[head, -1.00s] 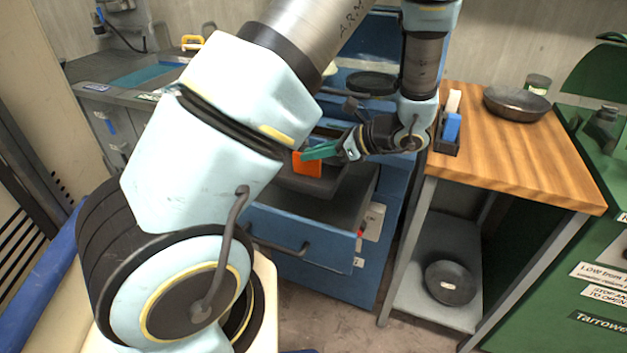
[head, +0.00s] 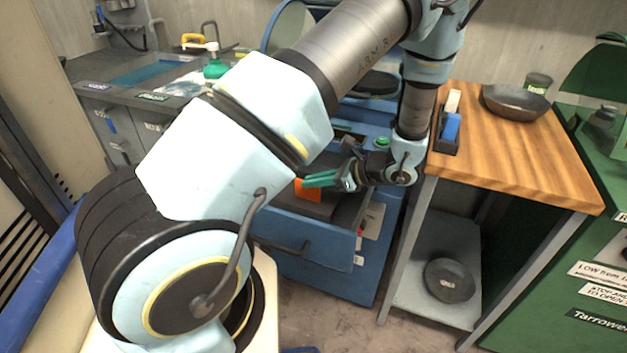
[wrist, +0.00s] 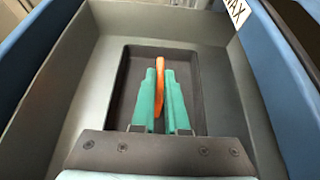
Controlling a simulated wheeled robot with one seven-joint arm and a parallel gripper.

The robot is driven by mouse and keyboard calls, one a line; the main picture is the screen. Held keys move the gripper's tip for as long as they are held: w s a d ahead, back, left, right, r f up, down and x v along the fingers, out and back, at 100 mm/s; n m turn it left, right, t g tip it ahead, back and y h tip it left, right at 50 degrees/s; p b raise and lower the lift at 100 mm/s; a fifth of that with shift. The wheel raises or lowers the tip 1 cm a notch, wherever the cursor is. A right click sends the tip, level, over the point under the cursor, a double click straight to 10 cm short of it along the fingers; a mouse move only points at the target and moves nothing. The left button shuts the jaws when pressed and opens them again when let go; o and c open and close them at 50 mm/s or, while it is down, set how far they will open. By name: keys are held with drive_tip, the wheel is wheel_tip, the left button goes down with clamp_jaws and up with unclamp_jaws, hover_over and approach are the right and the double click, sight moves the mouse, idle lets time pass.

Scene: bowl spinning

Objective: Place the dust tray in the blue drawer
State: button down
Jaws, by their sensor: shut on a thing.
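The dust tray (head: 322,208) is a dark, shallow rectangular tray with an upright orange handle (head: 307,191). My gripper (head: 306,182) has teal fingers shut on the handle. In the wrist view, my gripper (wrist: 159,75) has one finger on each side of the orange handle (wrist: 160,95). The dark tray (wrist: 212,90) lies within the grey walls of the open blue drawer (head: 298,243). The drawer's grey inside (wrist: 75,70) surrounds it in the wrist view. I cannot tell whether the tray touches the drawer floor. My arm hides the drawer's left part in the head view.
A wooden-topped table (head: 520,150) stands right of the blue cabinet, with a dark bowl (head: 515,102) on top and a dark round dish (head: 450,280) on its lower shelf. A green machine (head: 600,240) is at far right. A grey sink counter (head: 105,92) is at back left.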

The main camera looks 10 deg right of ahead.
drive_tip(key=c, duration=0.9)
unclamp_jaws()
drive_tip(key=shift+f, duration=0.1)
drive_tip(key=b+v, duration=0.2)
drive_tip(key=v, duration=0.9)
drive_tip(key=s+a+r+n+g+h, duration=0.1)
drive_tip(key=a+r+n+h, duration=0.2)
drive_tip(key=a+n, duration=0.4)
drive_tip(key=s+a+r+n+g+h, duration=0.1)
drive_tip(key=a+r+n+g+h, duration=0.1)
drive_tip(key=a+n, duration=0.5)
drive_tip(key=s+a+r+n+g+h, duration=0.1)
drive_tip(key=s+a+r+n+h, duration=0.1)
drive_tip(key=a+r+n+h, duration=0.2)
drive_tip(key=shift+a+n+h, duration=0.5)
drive_tip(key=shift+a+n, duration=0.35)
drive_tip(key=shift+n, duration=0.35)
drive_tip(key=shift+a+n+h, duration=0.5)
drive_tip(key=shift+a+n, duration=0.4)
drive_tip(key=shift+n, duration=0.3)
